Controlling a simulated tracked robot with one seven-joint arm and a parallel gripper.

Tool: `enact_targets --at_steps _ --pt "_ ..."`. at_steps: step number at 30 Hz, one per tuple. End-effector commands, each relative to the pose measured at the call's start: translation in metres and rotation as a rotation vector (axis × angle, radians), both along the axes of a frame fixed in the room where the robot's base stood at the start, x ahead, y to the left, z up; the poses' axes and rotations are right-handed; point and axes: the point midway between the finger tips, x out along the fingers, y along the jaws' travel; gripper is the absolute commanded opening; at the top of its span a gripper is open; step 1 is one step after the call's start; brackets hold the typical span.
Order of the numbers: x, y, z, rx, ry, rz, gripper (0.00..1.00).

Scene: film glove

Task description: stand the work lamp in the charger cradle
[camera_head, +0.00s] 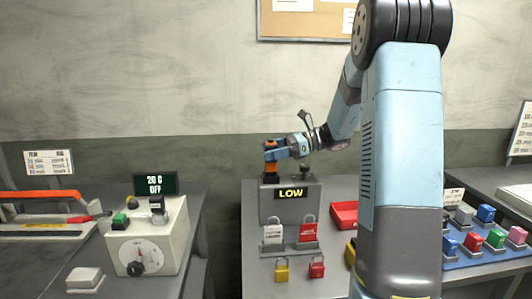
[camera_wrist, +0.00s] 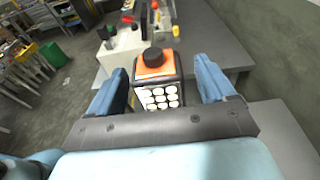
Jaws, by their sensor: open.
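The work lamp (camera_wrist: 155,69) has an orange and black body with a black knob on top and a panel of round white lights. In the head view the lamp (camera_head: 271,170) is upright at the left top of the grey charger box (camera_head: 290,207), which shows LOW. How deep its foot sits there is hidden. My gripper (camera_head: 272,150) is at the lamp's upper part. In the wrist view my gripper (camera_wrist: 160,70) is open, with one finger on each side of the lamp and gaps visible beside it.
A white and a red padlock hang on the charger box's front; a yellow padlock (camera_head: 282,271) and a red padlock (camera_head: 317,267) are before it. A red tray (camera_head: 344,215) is right. A white dial box (camera_head: 148,238) stands on the left bench, across a gap.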

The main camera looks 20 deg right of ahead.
Motion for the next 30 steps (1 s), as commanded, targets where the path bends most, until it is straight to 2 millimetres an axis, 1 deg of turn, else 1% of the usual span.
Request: enact_targets --at_steps 1,9,15,18,21,30 --pt "-0.001 -0.010 0.002 0.000 -0.001 -0.004 0.83" --pt "-0.011 -0.062 0.012 -0.001 0.000 -0.004 0.83" --pt "-0.017 -0.093 0.018 0.000 0.001 -0.002 0.83" --pt "-0.019 -0.104 0.020 0.000 0.001 -0.002 0.83" --pt "-0.020 -0.109 0.022 0.001 0.001 -0.001 0.83" --pt "-0.021 -0.112 0.022 0.000 0.001 -0.001 0.83"
